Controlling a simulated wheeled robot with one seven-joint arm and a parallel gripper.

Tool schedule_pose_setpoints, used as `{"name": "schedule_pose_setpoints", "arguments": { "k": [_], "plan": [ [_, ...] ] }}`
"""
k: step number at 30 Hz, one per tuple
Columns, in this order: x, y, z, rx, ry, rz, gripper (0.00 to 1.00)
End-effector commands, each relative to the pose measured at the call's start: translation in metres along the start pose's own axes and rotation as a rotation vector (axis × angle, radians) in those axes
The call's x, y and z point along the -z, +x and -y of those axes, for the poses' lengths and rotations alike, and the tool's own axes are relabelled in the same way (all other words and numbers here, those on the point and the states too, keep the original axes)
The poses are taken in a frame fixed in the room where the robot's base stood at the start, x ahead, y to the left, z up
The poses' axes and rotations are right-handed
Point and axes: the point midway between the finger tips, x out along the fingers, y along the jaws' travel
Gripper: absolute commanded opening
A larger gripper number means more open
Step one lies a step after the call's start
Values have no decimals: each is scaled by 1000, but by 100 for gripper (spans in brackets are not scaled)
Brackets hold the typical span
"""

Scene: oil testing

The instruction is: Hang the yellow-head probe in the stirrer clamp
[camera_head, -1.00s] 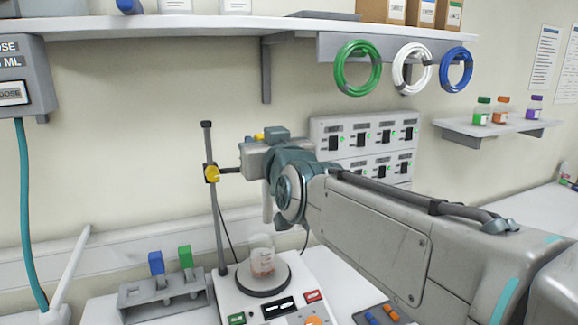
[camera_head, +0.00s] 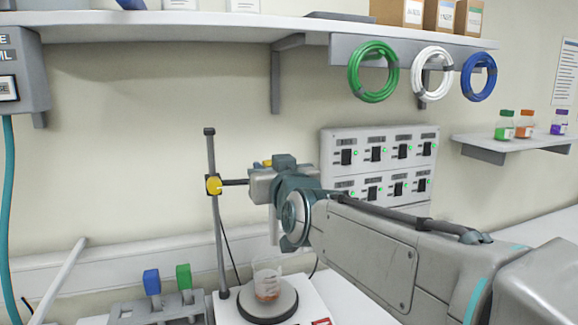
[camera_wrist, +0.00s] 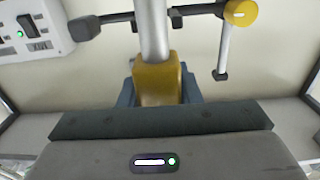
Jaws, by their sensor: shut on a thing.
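The yellow-head probe (camera_wrist: 157,82) is in my gripper (camera_wrist: 157,98), its yellow head between the fingers. In the head view a bit of yellow (camera_head: 266,163) shows at my gripper (camera_head: 272,180), and its pale rod (camera_head: 274,228) hangs upright above the beaker. The stirrer clamp is a dark arm (camera_head: 235,183) with a yellow knob (camera_head: 213,185) on an upright stand (camera_head: 219,250). In the wrist view the clamp's dark prongs (camera_wrist: 175,17) lie beside the rod, close to the head. I cannot tell whether they touch it.
A glass beaker (camera_head: 267,283) with reddish-brown contents stands on the stirrer plate (camera_head: 262,311). A grey rack with blue (camera_head: 152,282) and green (camera_head: 184,277) pieces is at its left. A switch panel (camera_head: 380,165) is on the wall behind my arm.

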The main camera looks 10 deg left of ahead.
Motion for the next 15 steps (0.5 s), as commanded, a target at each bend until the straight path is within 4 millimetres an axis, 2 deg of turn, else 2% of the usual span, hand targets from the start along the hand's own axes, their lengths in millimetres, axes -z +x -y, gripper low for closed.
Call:
{"name": "schedule_pose_setpoints", "arguments": {
  "k": [15],
  "plan": [
    [1, 37, 3, 5, 2, 1, 7]
  ]
}}
